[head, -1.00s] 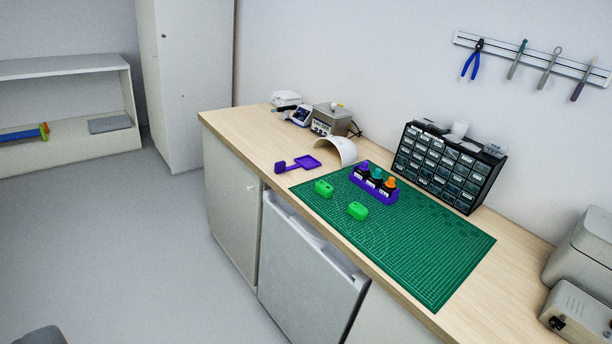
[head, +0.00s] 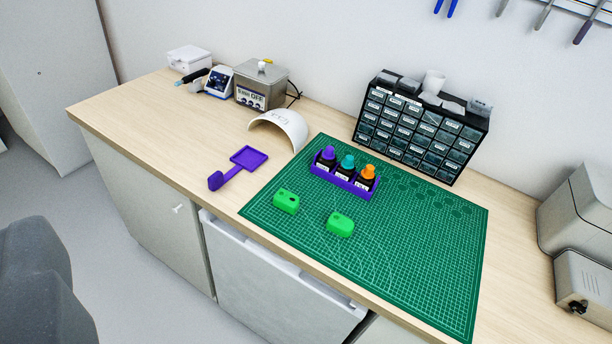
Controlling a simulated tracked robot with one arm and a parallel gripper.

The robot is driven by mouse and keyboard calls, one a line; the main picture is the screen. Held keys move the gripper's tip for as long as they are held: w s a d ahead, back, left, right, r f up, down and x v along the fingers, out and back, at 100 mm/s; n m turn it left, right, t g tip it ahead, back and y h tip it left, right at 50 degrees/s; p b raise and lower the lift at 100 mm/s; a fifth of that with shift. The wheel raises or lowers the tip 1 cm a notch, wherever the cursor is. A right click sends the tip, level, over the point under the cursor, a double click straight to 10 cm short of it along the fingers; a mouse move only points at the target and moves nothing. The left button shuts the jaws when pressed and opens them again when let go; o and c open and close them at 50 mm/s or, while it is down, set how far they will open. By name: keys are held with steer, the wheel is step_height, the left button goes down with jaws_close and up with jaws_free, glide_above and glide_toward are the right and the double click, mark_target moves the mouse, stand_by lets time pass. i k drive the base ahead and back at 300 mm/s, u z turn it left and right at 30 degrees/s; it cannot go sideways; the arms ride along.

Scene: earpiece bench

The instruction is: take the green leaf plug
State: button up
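Two green blocks lie on the green cutting mat, apart from each other. The left green block (head: 286,201) has a dark hole in its face. The right green block (head: 340,223) lies nearer the bench's front edge and has a small dark mark on it. No leaf shape is clear on either, and I cannot tell whether one is the green leaf plug. My gripper is not in view.
A purple rack (head: 343,183) with three capped bottles stands on the cutting mat (head: 420,260), behind the blocks. A purple tray with a handle (head: 248,157), a white curved shell (head: 285,125) and a drawer cabinet (head: 420,128) surround it. The mat's right part is clear.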

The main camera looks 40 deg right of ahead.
mark_target(284, 200)
steer(key=z, duration=0.35)
steer(key=i, duration=1.2)
steer(key=z, duration=0.4)
